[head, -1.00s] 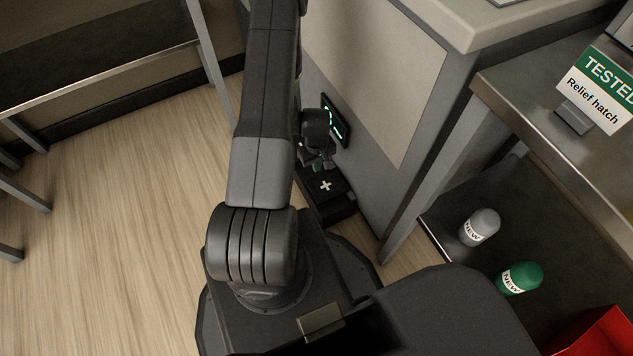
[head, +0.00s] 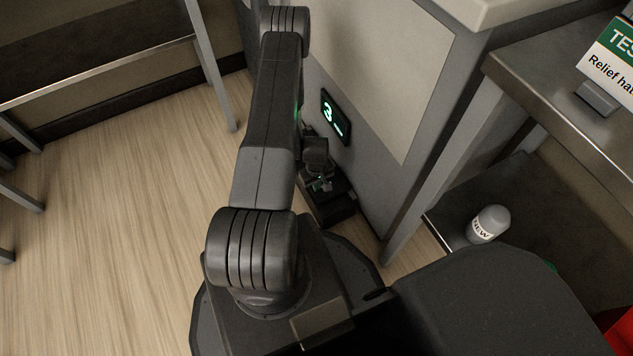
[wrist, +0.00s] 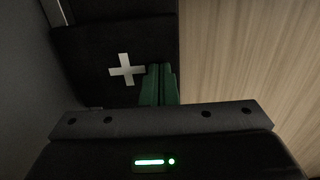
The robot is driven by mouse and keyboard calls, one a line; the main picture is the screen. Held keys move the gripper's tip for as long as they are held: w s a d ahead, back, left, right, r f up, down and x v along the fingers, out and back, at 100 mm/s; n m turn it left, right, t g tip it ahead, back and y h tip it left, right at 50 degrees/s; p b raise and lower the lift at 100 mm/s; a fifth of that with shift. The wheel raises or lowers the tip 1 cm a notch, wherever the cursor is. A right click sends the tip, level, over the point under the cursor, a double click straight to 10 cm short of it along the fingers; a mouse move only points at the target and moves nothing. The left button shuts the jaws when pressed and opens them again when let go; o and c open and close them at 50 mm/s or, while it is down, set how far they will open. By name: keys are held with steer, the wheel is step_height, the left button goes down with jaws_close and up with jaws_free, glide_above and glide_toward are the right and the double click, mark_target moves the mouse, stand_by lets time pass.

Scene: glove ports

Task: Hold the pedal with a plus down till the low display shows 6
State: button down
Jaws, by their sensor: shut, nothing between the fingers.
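The black pedal with a white plus (wrist: 127,70) fills the upper left of the wrist view. In the head view the pedal (head: 334,207) stands low by the cabinet, its plus hidden behind my gripper (head: 319,184). My gripper also shows in the wrist view (wrist: 160,72), its green fingers shut and empty. The fingertips are over the pedal's right part, just right of the plus. I cannot tell whether they touch it. The low display (head: 335,116) on the cabinet side shows a green 3 with a short bar beside it.
A metal leg (head: 424,170) and a dark lower shelf (head: 437,222) stand right of the pedal. A grey NEW-labelled bottle (head: 489,224) is on the shelf. A "Relief hatch" sign (head: 611,65) stands above. Wooden floor (head: 130,190) is clear to the left.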

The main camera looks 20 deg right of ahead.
stand_by(0.3)
steer(key=f+b, duration=0.2)
steer(key=b, duration=0.1)
steer(key=shift+a, duration=0.3)
steer(key=shift+f, duration=0.15)
stand_by(1.0)
step_height(320, 180, up, 14)
steer(key=a+p, duration=0.2)
steer(key=p, duration=0.3)
steer(key=shift+r, duration=0.2)
